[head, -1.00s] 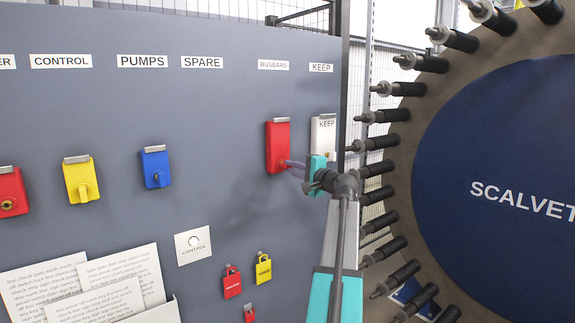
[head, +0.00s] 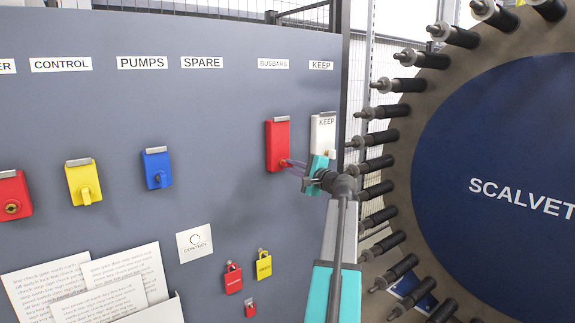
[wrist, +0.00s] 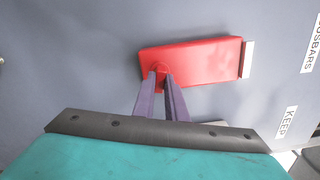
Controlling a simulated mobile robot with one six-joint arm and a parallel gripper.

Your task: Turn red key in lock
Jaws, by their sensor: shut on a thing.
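The red lock box (head: 277,143) hangs on the grey panel under the BUSBARS label. It also shows in the wrist view (wrist: 200,60), lying sideways in the picture. My gripper (head: 287,164) reaches it from the right, at its lower end. In the wrist view my gripper's two purple fingers (wrist: 161,76) are close together on a small red key (wrist: 161,68) at that end of the box. The fingertips hide most of the key, and I cannot tell how far it is turned.
A white KEEP box (head: 323,132) hangs just right of the red box, close behind my gripper. Yellow (head: 83,182) and blue (head: 157,168) lock boxes hang to the left. Small padlocks (head: 233,279) and a paper holder (head: 90,285) are below. The round stack (head: 480,150) with rods stands right.

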